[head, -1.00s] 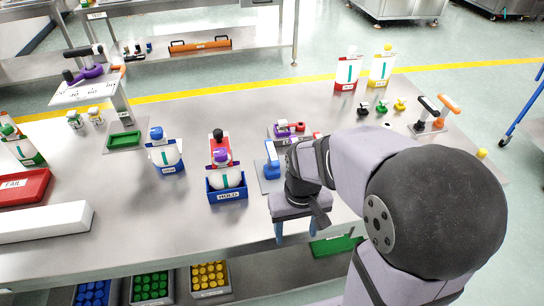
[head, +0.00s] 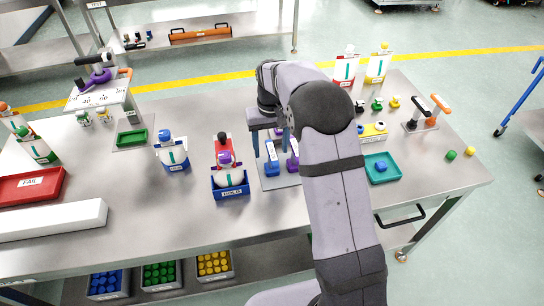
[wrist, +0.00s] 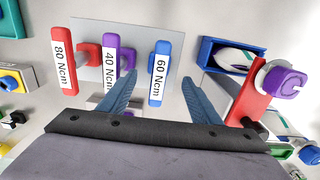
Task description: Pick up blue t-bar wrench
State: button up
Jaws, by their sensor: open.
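The blue T-bar wrench (head: 271,158) stands in a grey holder plate (head: 270,184) right of the HOLD bin. In the wrist view its blue handle (wrist: 160,70), labelled 60 Ncm, appears between my two fingers. My gripper (head: 270,146) is open and empty, just behind and above the blue wrench in the head view. I cannot tell the height gap between the fingertips and the handle. A purple 40 Ncm wrench (wrist: 109,60) stands beside it, close to one finger. A red 80 Ncm wrench (wrist: 64,66) is farther left; my arm hides it in the head view.
The blue HOLD bin (head: 230,190) holds a white bottle with a purple cap, left of the holder. A teal tray (head: 381,169) with a blue cap lies right of my arm. A red tray (head: 31,184) and a white block (head: 50,219) are at the left.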

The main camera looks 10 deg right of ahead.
jog(key=shift+s+d+f+p, duration=0.15)
jog(key=shift+f+p, duration=0.55)
jog(key=shift+f, duration=1.15)
jog(key=shift+s+a+f+p, duration=0.1)
jog(key=shift+f+p, duration=0.6)
jog(key=shift+f, duration=1.1)
jog(key=c, duration=1.2)
